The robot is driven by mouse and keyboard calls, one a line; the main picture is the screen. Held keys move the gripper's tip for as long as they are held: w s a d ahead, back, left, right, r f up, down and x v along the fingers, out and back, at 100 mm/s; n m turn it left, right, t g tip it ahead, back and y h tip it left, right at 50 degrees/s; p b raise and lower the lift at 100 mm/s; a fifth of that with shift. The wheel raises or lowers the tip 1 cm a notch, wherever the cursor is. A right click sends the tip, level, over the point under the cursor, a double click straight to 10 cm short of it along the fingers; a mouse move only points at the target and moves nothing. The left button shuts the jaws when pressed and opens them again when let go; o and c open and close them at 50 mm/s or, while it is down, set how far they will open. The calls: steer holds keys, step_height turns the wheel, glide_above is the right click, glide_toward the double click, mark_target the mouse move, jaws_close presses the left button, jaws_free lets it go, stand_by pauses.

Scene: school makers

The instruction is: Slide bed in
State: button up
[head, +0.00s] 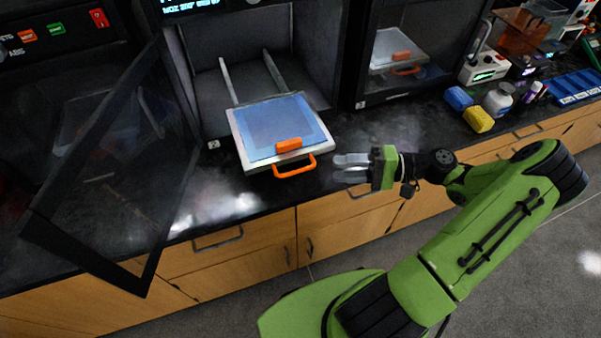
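The bed (254,157) is a white plate on two rails, pulled out of the front of an open printer. A blue sheet (268,128) lies on top of it, with an orange clip (288,145) at its front edge. An orange handle (294,170) hangs from the bed's front. The printer's interior (249,75) is open behind the bed, and the rails (229,82) run back into it. My gripper (336,168) is just right of the handle, pointing left, apart from it. Its two fingers are spread with nothing between them.
The printer's dark glass door (110,165) stands swung open on the left, over the counter. A second printer (405,60) stands to the right, its door shut. Blue and yellow blocks (478,119), a bottle and a blue tray (576,86) lie on the right counter.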

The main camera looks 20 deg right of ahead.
mark_target(300, 169)
steer(key=b+x, duration=0.2)
steer(key=x, duration=0.8)
steer(key=shift+w+a+f, duration=0.1)
steer(key=shift+a, duration=0.05)
jaws_close()
